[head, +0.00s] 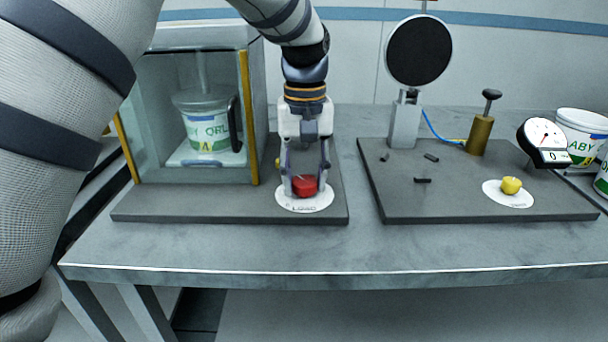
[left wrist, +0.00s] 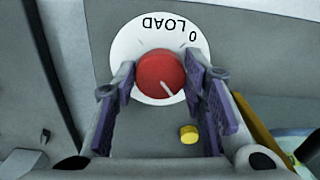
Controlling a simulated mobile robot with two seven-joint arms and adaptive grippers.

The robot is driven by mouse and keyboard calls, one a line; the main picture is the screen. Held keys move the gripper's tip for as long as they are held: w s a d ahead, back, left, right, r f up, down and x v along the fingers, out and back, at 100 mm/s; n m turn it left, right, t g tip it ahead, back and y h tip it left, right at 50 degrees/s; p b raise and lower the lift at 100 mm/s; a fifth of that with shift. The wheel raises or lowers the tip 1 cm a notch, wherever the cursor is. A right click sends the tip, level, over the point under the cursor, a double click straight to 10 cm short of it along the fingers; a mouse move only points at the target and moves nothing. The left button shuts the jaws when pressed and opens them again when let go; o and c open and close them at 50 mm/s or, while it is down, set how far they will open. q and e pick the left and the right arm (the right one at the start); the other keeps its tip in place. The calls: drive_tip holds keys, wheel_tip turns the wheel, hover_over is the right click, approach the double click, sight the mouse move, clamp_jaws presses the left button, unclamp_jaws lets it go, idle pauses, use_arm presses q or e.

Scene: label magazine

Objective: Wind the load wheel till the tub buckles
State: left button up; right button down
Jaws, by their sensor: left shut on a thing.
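The red load wheel (head: 306,186) sits on a white disc marked LOAD (head: 303,204), at the front of the left grey base plate. My left gripper (head: 304,180) reaches down from above and is shut on the wheel. In the left wrist view the wheel (left wrist: 160,74) lies between the purple finger pads of the gripper (left wrist: 163,85), its pale pointer line slanting to the lower right. The tub (head: 207,124), white with a green label, stands upright inside the glass-fronted press box (head: 250,110) under a rod. I see no buckling in its wall. My right gripper is not in view.
A second base plate (head: 450,198) on the right carries a round black disc (head: 418,50) on a stand, a brass cylinder (head: 480,134), a gauge reading 0 (head: 544,140) and a yellow knob (head: 511,186). More white tubs (head: 580,130) stand far right. The table front is clear.

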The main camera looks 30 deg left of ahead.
sight(304, 181)
use_arm(q)
drive_tip(key=shift+f+m, duration=0.1)
drive_tip(key=shift+m, duration=2)
drive_tip(key=o, duration=1.2)
drive_tip(key=shift+c, duration=0.2)
wheel_tip(304, 181, up, 12)
